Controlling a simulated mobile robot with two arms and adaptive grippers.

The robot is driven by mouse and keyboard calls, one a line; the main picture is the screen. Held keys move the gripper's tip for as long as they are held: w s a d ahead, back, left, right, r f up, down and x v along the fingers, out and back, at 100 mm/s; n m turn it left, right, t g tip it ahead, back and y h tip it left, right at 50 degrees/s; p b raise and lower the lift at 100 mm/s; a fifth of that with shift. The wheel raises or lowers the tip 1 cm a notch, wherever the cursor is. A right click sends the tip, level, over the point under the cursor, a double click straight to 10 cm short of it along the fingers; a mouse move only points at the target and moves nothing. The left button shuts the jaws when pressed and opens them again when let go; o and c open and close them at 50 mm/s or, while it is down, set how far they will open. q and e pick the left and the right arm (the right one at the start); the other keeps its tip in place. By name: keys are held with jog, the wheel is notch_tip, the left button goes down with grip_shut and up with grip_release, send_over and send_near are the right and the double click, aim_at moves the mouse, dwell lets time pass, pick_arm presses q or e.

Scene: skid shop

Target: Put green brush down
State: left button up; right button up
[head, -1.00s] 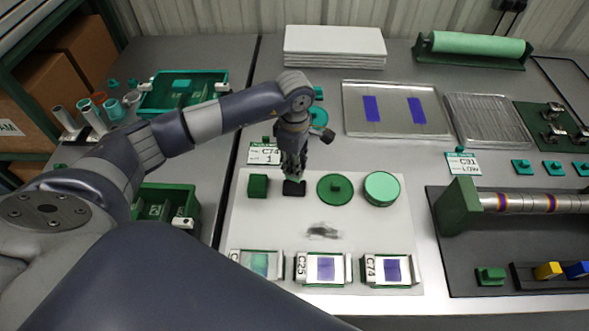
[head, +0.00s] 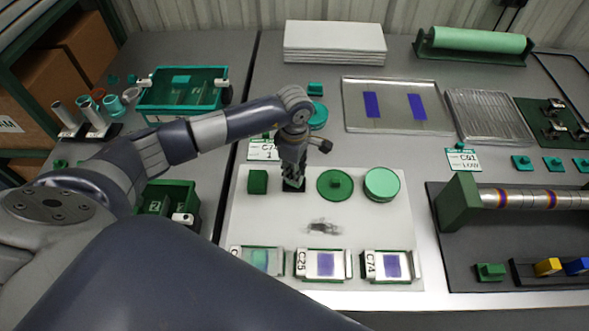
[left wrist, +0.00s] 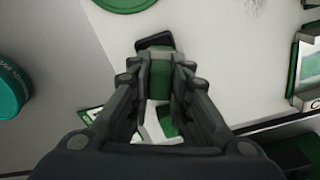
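My left gripper (head: 293,183) points down at the white mat (head: 345,205), over a small dark rectangular pad. In the left wrist view, its fingers (left wrist: 160,78) press on both sides of the green brush (left wrist: 160,72), so it looks shut on it. The dark rounded pad (left wrist: 152,43) shows just past the brush's end; I cannot tell whether they touch. In the head view the fingers mostly hide the brush. My right gripper is not in view.
A green block (head: 257,182) stands left of the gripper. A green knobbed disc (head: 335,186) and a round green container (head: 382,185) stand right. Several framed slides (head: 323,265) line the mat's front. A grey smudge (head: 323,226) marks the mat's middle.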

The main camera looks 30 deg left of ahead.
pick_arm(q)
jog(key=o, duration=0.4)
jog(key=shift+o, duration=0.2)
jog(key=shift+r, duration=0.1)
jog(key=shift+r+p, duration=0.45)
jog(key=shift+p, duration=0.15)
jog(key=shift+r+p, duration=0.45)
notch_tip(320, 180, up, 11)
jog(key=b, duration=0.3)
jog(key=shift+r, duration=0.2)
